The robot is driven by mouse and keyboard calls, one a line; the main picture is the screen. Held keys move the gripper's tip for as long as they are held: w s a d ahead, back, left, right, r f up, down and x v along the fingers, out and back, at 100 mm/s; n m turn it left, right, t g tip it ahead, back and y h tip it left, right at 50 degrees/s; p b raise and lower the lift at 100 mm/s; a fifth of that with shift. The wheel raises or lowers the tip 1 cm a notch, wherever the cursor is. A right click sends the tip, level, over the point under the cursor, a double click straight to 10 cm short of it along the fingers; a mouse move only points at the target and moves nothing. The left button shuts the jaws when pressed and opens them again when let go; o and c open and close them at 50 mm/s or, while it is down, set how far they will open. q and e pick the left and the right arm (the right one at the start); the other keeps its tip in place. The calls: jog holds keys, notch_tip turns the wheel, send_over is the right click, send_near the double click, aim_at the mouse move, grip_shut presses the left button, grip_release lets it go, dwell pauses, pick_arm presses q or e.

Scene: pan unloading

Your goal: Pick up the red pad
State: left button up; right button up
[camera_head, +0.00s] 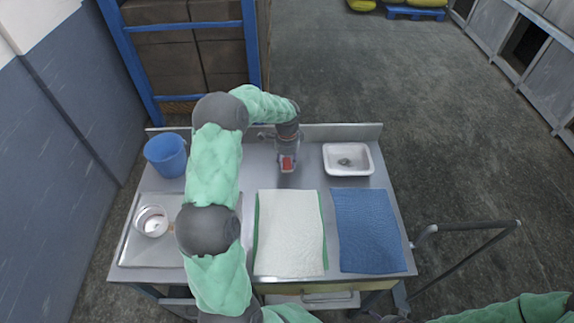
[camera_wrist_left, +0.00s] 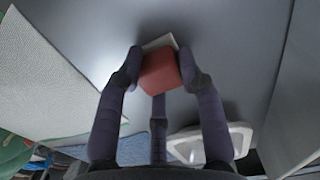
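The red pad (camera_head: 287,163) is a small red block at the back middle of the metal table. In the left wrist view the red pad (camera_wrist_left: 160,73) sits between my left gripper's fingers (camera_wrist_left: 160,70), with a fingertip against each side. A pale flat edge shows just beyond it. My left gripper (camera_head: 287,158) points down at the table's back and is shut on the pad. I cannot tell whether the pad touches the table. My right gripper is out of view; only part of my right arm shows at the bottom right.
A white tray (camera_head: 327,165) stands right of the gripper. A white cloth (camera_head: 290,232) and a blue cloth (camera_head: 368,230) lie in front. A raised ledge (camera_head: 340,132) runs along the back.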

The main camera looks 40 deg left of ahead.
aim_at(287, 161)
pick_arm(q)
jog(key=shift+c, duration=0.2)
jog(key=shift+r, duration=0.5)
notch_tip(287, 161, up, 2)
jog(key=shift+r+p, duration=0.15)
jog(key=shift+p, duration=0.25)
jog(key=s+d+r+p, duration=0.1)
jog(key=s+d+r, duration=0.7)
jog(key=s, duration=0.3)
jog(key=shift+s+d+r, duration=0.15)
jog(key=shift+d+r, duration=0.05)
jog(key=shift+r, duration=0.65)
